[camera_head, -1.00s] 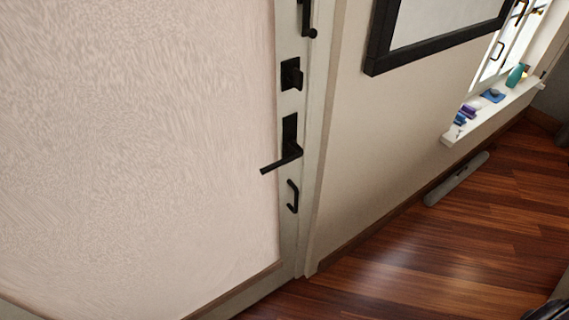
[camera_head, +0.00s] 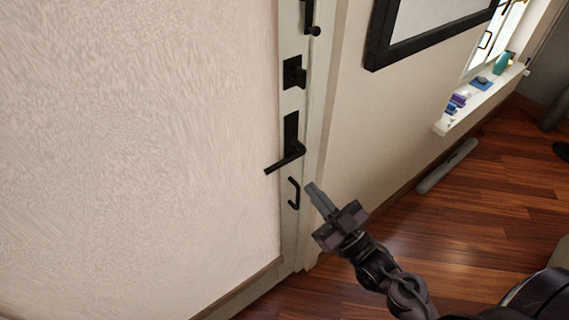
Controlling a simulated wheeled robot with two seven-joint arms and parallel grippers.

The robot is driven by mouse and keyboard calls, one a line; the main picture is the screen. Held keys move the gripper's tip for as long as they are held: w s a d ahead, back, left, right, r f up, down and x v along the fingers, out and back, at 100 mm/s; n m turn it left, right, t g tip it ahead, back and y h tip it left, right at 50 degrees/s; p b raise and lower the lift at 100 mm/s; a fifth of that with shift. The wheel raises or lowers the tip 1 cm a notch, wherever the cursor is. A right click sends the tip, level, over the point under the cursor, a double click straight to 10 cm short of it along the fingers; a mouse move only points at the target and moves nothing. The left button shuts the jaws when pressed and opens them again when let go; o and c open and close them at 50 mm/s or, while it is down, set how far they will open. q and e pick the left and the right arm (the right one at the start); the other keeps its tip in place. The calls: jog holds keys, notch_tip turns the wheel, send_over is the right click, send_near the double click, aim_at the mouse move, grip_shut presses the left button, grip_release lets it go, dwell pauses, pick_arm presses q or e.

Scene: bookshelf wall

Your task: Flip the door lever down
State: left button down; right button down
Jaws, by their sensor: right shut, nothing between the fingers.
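The black door lever (camera_head: 285,159) sits on the white door frame strip in the head view. Its handle points left and slightly down from its black plate. My right gripper (camera_head: 313,190) is shut and empty. It comes in from the lower right, and its fingertips are below and right of the lever, apart from it in the picture. They appear just right of the small black pull handle (camera_head: 293,193); I cannot tell the depth gap. My left gripper is out of view.
A black lock knob (camera_head: 294,73) is above the lever. A black-framed picture (camera_head: 376,50) hangs on the wall to the right. A windowsill (camera_head: 487,101) holds several small objects. A grey bar (camera_head: 447,166) lies along the wall on the wooden floor (camera_head: 470,215).

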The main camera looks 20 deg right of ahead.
jog(key=shift+s+r, duration=0.1)
jog(key=shift+r, duration=0.35)
jog(key=r+p+x, duration=0.1)
jog(key=p+x, duration=0.3)
jog(key=x, duration=0.6)
notch_tip(320, 180, down, 5)
jog(key=shift+d+r, duration=0.1)
jog(key=shift+d, duration=0.05)
jog(key=shift+n, duration=0.3)
jog(key=shift+f+n+y, duration=0.25)
jog(key=shift+n+y, duration=0.15)
